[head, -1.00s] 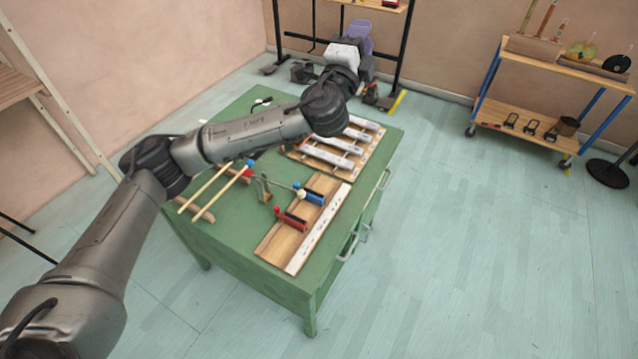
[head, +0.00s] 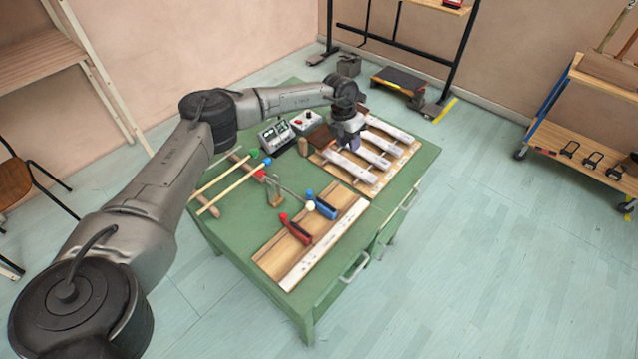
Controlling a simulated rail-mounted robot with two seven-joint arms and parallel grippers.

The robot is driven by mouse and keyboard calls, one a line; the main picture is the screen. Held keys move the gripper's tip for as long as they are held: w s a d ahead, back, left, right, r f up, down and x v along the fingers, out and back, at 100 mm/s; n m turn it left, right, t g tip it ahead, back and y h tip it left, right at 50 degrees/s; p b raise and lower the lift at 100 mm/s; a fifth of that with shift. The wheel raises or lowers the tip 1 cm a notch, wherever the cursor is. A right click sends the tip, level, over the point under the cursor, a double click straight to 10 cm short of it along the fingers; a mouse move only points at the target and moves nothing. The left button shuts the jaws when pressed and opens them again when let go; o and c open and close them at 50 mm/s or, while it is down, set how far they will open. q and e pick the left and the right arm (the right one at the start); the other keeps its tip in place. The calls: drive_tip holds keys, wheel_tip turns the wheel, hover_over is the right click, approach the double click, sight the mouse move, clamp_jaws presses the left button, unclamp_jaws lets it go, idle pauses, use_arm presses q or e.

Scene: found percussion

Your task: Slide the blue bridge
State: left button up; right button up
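The blue bridge (head: 322,206), with a dark part, sits across the wooden board (head: 272,255) at the front of the green table. A similar red bridge (head: 295,231) sits on the same board, nearer and to the left. A long white bar (head: 322,245) lies along the board's right side. My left gripper (head: 351,144) hangs pointing down over the rack of white bars, behind the blue bridge and apart from it. Its fingertips are small and partly hidden, so I cannot tell whether it is open. My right gripper is not in view.
White bars (head: 389,133) lie on a wooden rack at the table's back. Two mallets (head: 226,190) rest at the left, beside a small metal stand (head: 273,190). A meter box (head: 275,136) and a white box (head: 304,122) stand behind. The table's right front edge (head: 330,300) is clear.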

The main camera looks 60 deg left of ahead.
sight(310, 191)
use_arm(q)
drive_tip(key=s+a+g+y, duration=0.1)
drive_tip(key=s+g, duration=0.5)
drive_tip(key=s, duration=0.3)
drive_tip(key=shift+n, duration=0.3)
drive_tip(key=x, duration=0.4)
drive_tip(key=b+x, duration=0.1)
drive_tip(key=x, duration=0.3)
drive_tip(key=b+x, duration=0.1)
drive_tip(key=x, duration=0.4)
drive_tip(key=shift+w+f, duration=0.1)
drive_tip(key=shift+w, duration=0.2)
clamp_jaws()
drive_tip(key=shift+d, duration=0.1)
